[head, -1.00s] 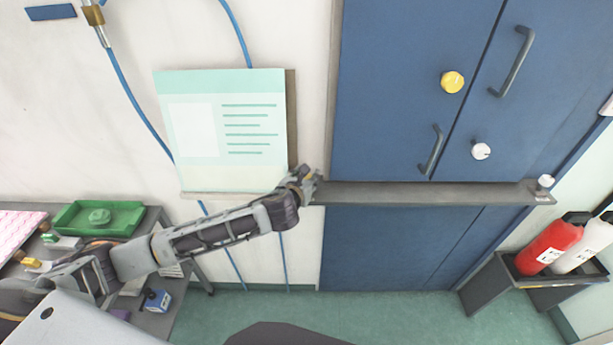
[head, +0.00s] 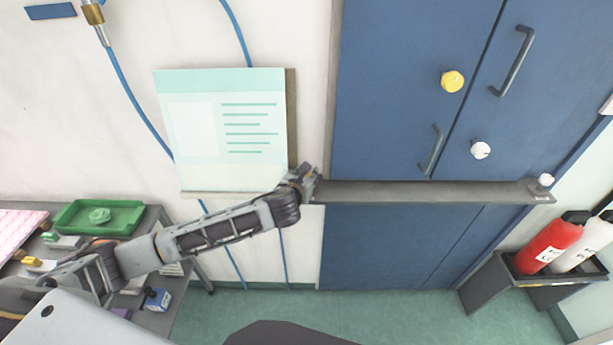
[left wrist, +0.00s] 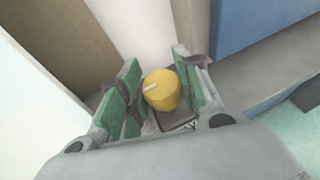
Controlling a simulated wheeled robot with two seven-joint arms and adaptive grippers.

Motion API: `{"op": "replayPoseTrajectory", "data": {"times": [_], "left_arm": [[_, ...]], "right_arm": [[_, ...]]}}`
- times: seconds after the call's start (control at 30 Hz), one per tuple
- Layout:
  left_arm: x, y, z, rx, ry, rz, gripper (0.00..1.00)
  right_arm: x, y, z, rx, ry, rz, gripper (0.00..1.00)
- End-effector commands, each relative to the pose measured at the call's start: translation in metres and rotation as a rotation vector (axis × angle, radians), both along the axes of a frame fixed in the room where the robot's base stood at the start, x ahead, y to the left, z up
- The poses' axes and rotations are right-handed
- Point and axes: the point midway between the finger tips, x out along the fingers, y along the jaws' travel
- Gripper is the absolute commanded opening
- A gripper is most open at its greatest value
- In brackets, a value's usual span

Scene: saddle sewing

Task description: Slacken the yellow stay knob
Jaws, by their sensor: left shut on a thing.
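The yellow stay knob (left wrist: 161,90), with a white pointer mark on top, sits between the green-padded fingers of my left gripper (left wrist: 160,95) in the left wrist view. The gripper is shut on it. In the head view my left gripper (head: 310,183) is at the left end of the grey stay bar (head: 430,192) across the blue cabinet, and it hides this knob there. A white knob (head: 545,181) is on the bar's right end. My right gripper is not in view.
Another yellow knob (head: 452,81) and a white knob (head: 481,150) are on the cabinet doors (head: 400,60), beside their handles. A poster (head: 225,130) hangs left of the bar. Red and white extinguishers (head: 550,245) stand at right. A side table with a green tray (head: 125,220) is at left.

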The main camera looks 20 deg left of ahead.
Motion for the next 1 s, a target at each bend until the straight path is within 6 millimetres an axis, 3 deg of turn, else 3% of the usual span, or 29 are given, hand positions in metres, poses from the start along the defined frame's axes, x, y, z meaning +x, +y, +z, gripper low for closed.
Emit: {"op": "replayPoseTrajectory", "data": {"times": [0.47, 1.0], "left_arm": [[0.0006, -0.0012, 0.0006, -0.002, -0.001, 0.112, 0.10], [0.0006, -0.0019, 0.0006, -0.002, 0.000, 0.428, 0.10]], "right_arm": [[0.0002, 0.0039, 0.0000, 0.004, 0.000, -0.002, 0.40], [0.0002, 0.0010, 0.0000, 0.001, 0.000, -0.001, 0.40]]}}
